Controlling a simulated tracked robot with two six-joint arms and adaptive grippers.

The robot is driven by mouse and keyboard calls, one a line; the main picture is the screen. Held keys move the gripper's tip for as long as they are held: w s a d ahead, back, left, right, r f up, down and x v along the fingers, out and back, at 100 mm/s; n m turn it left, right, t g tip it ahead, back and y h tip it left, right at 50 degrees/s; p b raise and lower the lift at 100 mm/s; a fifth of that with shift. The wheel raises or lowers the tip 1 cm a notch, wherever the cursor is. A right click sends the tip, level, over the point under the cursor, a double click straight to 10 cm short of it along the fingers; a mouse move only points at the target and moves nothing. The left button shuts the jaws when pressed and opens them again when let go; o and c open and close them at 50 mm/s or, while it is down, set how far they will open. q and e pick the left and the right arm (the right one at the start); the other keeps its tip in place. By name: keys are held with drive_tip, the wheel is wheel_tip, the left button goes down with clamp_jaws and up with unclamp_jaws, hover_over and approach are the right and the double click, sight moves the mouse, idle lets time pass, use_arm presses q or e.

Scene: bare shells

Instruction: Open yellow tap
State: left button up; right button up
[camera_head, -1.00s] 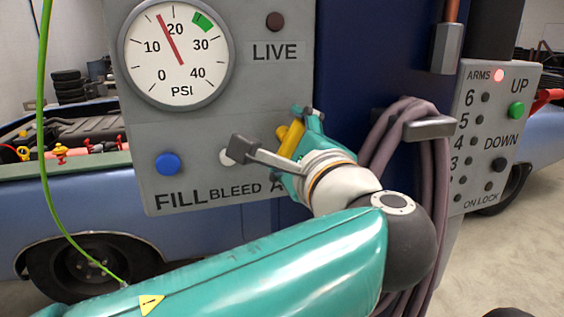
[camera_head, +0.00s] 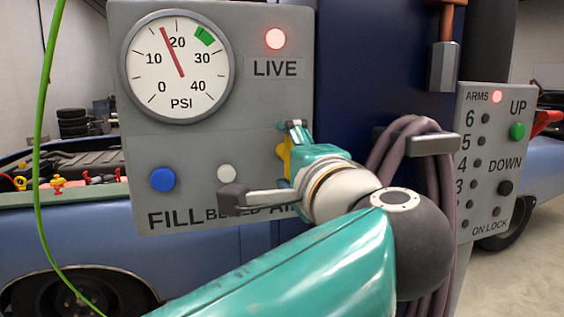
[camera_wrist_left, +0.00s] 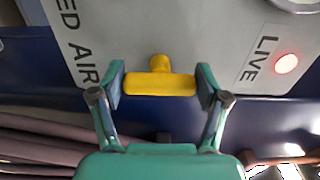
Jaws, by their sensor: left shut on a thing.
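The yellow tap (camera_head: 284,158) is on the grey panel, by the "AIR" lettering, mostly hidden behind my left gripper in the head view. In the left wrist view the tap's T-shaped handle (camera_wrist_left: 160,84) lies level across the picture, its stem running to the panel. My left gripper (camera_head: 266,160) is at the tap with one finger above it and one lower left. In the left wrist view its two pads (camera_wrist_left: 160,85) close on the two ends of the handle. My right gripper is in neither view.
The panel (camera_head: 260,100) carries a PSI gauge (camera_head: 177,66), a lit red LIVE lamp (camera_head: 275,38), a blue FILL button (camera_head: 162,180) and a white button (camera_head: 226,173). A coiled hose (camera_head: 385,150) hangs right of my gripper. A control box (camera_head: 492,165) stands farther right.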

use_arm(q)
drive_tip(key=shift+f, duration=0.25)
drive_tip(key=o, duration=0.9)
drive_tip(key=shift+a, duration=0.1)
drive_tip(key=shift+r, duration=0.1)
drive_tip(key=shift+s, duration=0.15)
drive_tip(key=v, duration=1.1)
drive_tip(key=shift+s, duration=0.3)
